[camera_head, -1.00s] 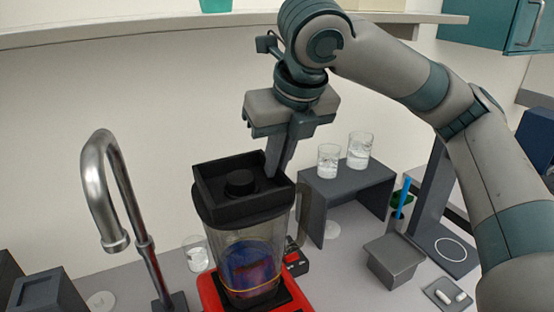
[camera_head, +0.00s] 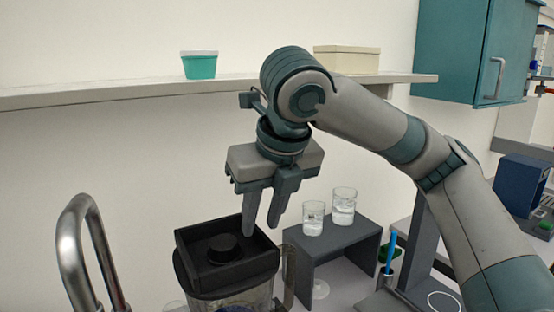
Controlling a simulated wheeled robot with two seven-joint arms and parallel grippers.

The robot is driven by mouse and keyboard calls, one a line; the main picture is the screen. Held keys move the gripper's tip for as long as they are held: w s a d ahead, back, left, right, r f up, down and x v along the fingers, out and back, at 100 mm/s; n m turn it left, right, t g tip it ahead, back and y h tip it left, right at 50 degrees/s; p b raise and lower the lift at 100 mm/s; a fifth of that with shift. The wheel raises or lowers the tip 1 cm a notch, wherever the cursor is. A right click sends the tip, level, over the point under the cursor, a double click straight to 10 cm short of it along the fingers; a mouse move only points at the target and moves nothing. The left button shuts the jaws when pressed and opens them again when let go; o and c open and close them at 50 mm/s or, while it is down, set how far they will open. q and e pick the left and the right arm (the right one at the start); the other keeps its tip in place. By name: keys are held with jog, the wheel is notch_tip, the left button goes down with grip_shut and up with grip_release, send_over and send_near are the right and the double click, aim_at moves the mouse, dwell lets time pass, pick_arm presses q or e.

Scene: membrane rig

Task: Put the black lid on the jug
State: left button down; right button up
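The black square lid (camera_head: 205,258) with a round knob sits on top of the clear jug (camera_head: 233,302) and looks about level. Only the upper part of the jug shows; its lower part is cut off by the bottom edge. My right gripper (camera_head: 261,231) points down at the lid's right rear side. Its two fingers are apart with nothing between them. One fingertip overlaps the lid's rear right rim in the picture; I cannot tell whether it touches. My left gripper is out of view.
A curved metal tap (camera_head: 75,235) stands left of the jug. A dark grey stand (camera_head: 335,248) with two glasses (camera_head: 314,219) is close on the right. A wall shelf (camera_head: 130,91) runs behind my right arm. A cup with a blue stick (camera_head: 390,255) stands further right.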

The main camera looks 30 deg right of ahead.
jog(key=b+v, duration=0.2)
jog(key=v, duration=1.3)
jog(key=shift+r, duration=0.2)
jog(key=shift+a, duration=0.15)
dwell(0.3)
